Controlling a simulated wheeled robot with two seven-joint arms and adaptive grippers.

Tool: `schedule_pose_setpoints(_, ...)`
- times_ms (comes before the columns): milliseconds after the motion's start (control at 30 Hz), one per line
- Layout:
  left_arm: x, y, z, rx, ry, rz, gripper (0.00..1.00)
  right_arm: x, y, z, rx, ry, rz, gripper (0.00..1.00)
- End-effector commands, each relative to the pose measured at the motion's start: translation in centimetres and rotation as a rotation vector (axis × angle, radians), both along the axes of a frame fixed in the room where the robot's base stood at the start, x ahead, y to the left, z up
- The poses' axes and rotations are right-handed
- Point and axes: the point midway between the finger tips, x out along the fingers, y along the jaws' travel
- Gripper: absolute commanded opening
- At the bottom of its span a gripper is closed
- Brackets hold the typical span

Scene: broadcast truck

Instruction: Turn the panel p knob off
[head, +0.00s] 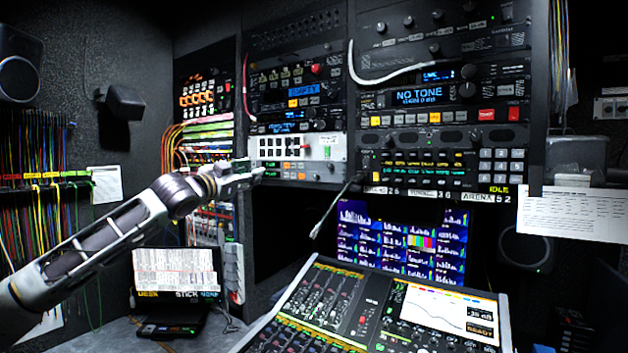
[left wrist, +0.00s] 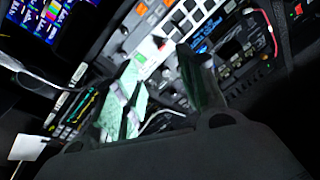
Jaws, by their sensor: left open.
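Rack panels fill the wall ahead in the head view, and several carry knobs. I cannot read which one is panel p. The white panel (head: 330,147) has black square buttons; it also shows in the left wrist view (left wrist: 178,28). Dark round knobs show on the NO TONE unit (head: 467,90), on the top panel (head: 408,21), and a red knob (head: 316,69) on the upper left panel. My left gripper (head: 258,173) is open and empty, in front of the rack near the white panel's lower left edge. Its fingers (left wrist: 160,88) show spread in the left wrist view.
A mixing desk (head: 330,300) stands low in front, with a screen (head: 400,245) behind it. A paper sheet (head: 573,215) hangs at right.

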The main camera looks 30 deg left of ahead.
Motion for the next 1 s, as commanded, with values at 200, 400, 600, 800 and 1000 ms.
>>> schedule_pose_setpoints(200,-0.6,-3.7,-1.3,-0.094,0.061,-0.072,0.40,0.0,-0.1,0.0,-0.001,0.000,0.000,0.00)
schedule_pose_setpoints(400,-0.8,-4.9,-2.6,-0.180,0.117,-0.099,0.40,0.0,-0.1,0.0,-0.001,0.000,0.000,0.00)
schedule_pose_setpoints(600,-0.8,-4.9,-3.3,-0.244,0.151,-0.096,0.40,0.0,0.1,0.0,0.001,-0.001,-0.001,0.00)
schedule_pose_setpoints(800,-0.8,-4.7,-3.6,-0.282,0.161,-0.091,0.40,-0.1,0.4,0.0,0.004,0.000,-0.002,0.00)
schedule_pose_setpoints(1000,-0.8,-4.7,-3.6,-0.287,0.162,-0.090,0.40,-0.2,0.6,0.0,0.006,0.001,-0.002,0.00)
